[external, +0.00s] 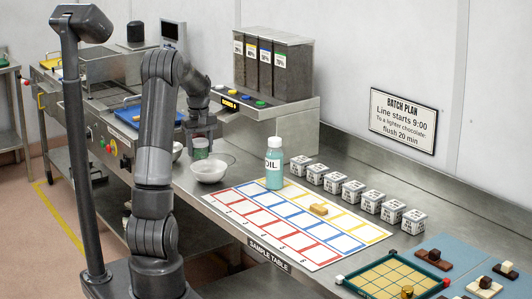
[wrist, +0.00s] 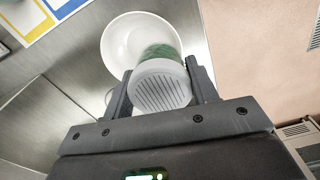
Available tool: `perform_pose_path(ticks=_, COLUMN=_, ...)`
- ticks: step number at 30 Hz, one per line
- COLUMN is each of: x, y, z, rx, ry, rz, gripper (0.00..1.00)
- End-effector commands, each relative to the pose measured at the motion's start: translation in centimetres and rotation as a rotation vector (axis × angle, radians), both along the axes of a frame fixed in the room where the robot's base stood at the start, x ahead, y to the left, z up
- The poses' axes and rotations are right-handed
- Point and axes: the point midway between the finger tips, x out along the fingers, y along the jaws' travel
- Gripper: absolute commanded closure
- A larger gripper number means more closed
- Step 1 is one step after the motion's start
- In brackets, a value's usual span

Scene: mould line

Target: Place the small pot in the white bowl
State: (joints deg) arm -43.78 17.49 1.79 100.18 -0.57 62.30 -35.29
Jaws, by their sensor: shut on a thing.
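The small pot (external: 201,153) is green with a pale end, and my gripper (external: 201,143) is shut on it, above the table. In the wrist view the pot's ribbed, whitish round end (wrist: 161,88) faces the camera, with its green side beyond, between the two fingers (wrist: 160,66). The white bowl (external: 209,171) stands on the steel table just below and slightly right of the pot. In the wrist view the bowl (wrist: 118,42) lies beyond the pot, which covers its lower right part. I cannot tell the exact height between pot and bowl.
Another white bowl (external: 177,150) shows partly behind my arm. A teal oil bottle (external: 274,170) stands right of the bowl, at the printed sample sheet (external: 308,226). Several white cubes (external: 353,192) line the sheet's back. A dispenser block (external: 272,65) stands behind.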

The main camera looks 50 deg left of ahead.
Motion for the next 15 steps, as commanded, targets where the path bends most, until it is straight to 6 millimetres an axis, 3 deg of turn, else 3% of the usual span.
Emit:
perform_pose_path(ticks=6, x=0.0, y=-0.1, z=-2.9, rx=-0.002, ry=0.001, rz=-0.001, gripper=0.73)
perform_pose_path(ticks=15, x=0.0, y=-0.1, z=-3.0, rx=-0.001, ry=0.001, rz=-0.001, gripper=0.73)
